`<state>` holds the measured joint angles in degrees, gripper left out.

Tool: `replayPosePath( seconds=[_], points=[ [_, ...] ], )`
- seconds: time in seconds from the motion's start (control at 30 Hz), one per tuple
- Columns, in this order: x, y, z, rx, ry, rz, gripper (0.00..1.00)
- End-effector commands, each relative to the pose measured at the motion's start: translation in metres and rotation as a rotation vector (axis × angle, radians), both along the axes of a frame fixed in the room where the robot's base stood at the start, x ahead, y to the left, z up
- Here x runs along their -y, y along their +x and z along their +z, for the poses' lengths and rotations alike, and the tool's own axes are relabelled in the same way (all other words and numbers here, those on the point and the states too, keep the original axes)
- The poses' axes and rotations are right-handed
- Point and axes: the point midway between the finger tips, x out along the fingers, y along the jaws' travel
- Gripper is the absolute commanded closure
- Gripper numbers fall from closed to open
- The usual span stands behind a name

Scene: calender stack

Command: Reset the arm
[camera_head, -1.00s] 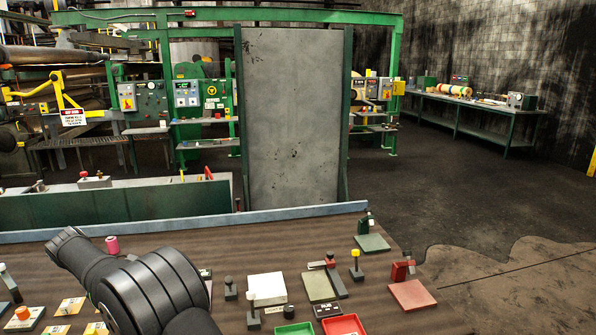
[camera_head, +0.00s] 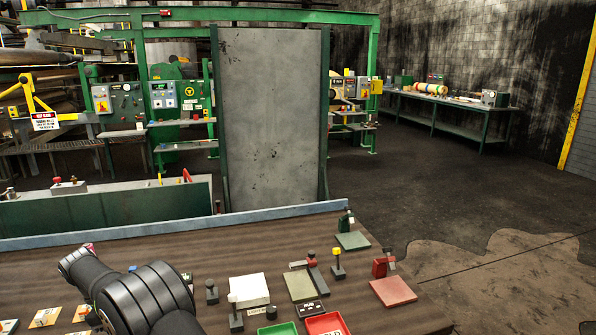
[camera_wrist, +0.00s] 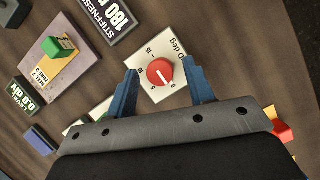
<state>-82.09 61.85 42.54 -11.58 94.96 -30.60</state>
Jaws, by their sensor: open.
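My gripper (camera_wrist: 162,67) shows in the wrist view with its two blue fingers spread apart and nothing held between them. A red round knob (camera_wrist: 160,73) on a white dial plate (camera_wrist: 158,50) lies below the fingers and appears between them. I cannot tell the height of the fingertips above it. In the head view my dark arm reaches over the left part of the brown table (camera_head: 235,265). The gripper is hidden there.
The wrist view also shows a green block on a pinkish plate (camera_wrist: 80,65) and a black 180 label (camera_wrist: 108,15). The head view shows a green tray (camera_head: 278,328), a red tray (camera_head: 325,322), a white block (camera_head: 250,289) and several small fixtures. A grey upright panel (camera_head: 270,120) stands behind the table.

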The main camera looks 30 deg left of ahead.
Motion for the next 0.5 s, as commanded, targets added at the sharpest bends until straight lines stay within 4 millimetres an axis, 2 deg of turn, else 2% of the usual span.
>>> replayPosePath(
  seconds=[0.5],
  points=[
    [-0.0006,0.0045,0.0002,-0.001,0.000,-0.495,0.52]
  ],
)
